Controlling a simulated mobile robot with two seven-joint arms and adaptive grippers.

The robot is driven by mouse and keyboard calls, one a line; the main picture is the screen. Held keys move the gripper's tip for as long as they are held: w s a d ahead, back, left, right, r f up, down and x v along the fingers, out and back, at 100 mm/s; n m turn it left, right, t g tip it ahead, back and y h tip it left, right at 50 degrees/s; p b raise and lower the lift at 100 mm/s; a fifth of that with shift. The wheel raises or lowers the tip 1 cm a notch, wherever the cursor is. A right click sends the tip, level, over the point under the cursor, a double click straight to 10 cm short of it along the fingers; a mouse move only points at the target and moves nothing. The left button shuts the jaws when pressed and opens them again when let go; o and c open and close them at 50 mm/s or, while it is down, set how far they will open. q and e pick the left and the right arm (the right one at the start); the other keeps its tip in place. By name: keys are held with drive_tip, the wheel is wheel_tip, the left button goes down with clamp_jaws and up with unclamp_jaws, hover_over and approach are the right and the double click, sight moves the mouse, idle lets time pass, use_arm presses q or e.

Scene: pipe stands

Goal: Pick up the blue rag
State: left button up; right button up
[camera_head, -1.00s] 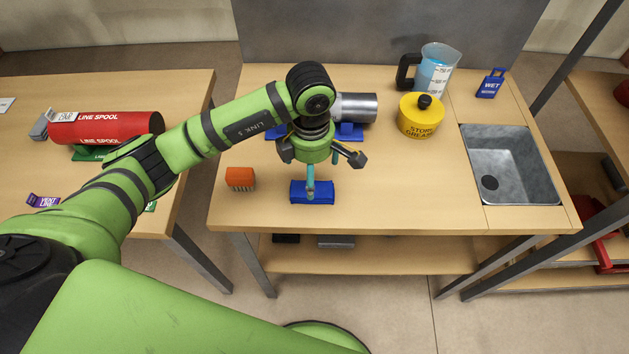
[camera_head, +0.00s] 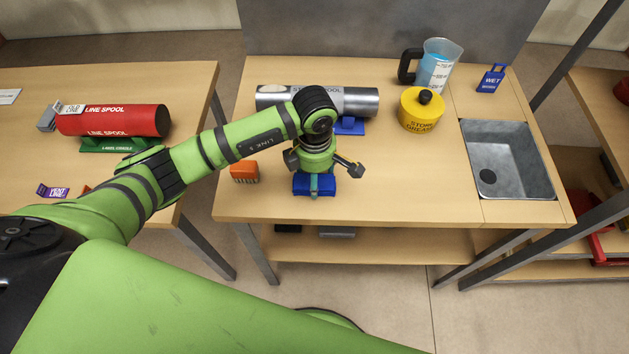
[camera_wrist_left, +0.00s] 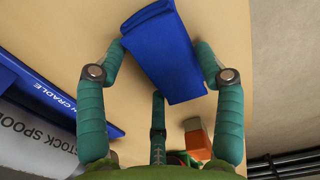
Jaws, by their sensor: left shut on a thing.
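The blue rag (camera_head: 314,186) is a folded block near the front edge of the middle bench, at table height. My left gripper (camera_head: 316,181) is directly above it with its fingers down around it. In the left wrist view, the rag (camera_wrist_left: 165,50) lies between the green fingers of my left gripper (camera_wrist_left: 163,55), two at its sides and a third at its near edge. The fingers are closed on the rag. No gap under the rag can be made out. My right gripper is not in view.
An orange brush-like block (camera_head: 244,172) sits just left of the rag. Behind is a grey stock spool (camera_head: 350,101) on a blue cradle (camera_head: 349,126). A yellow grease pot (camera_head: 421,113), a jug (camera_head: 438,66) and a sink (camera_head: 507,160) are to the right. The bench right of the rag is clear.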

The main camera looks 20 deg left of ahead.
use_arm(q)
drive_tip(key=shift+f, duration=0.1)
drive_tip(key=shift+r+b, duration=0.35)
drive_tip(key=shift+r, duration=0.2)
wheel_tip(320, 180, up, 3)
drive_tip(key=shift+w+f+b, duration=0.1)
drive_tip(key=shift+f+b, duration=0.1)
drive_tip(key=shift+b, duration=0.55)
drive_tip(key=s+d+r+b, duration=0.1)
drive_tip(key=d+r+b, duration=0.3)
drive_tip(key=d+r, duration=0.3)
drive_tip(key=shift+s+d+r, duration=0.2)
drive_tip(key=shift+s+d, duration=0.1)
drive_tip(key=shift+d, duration=2)
drive_tip(key=shift+a, duration=0.1)
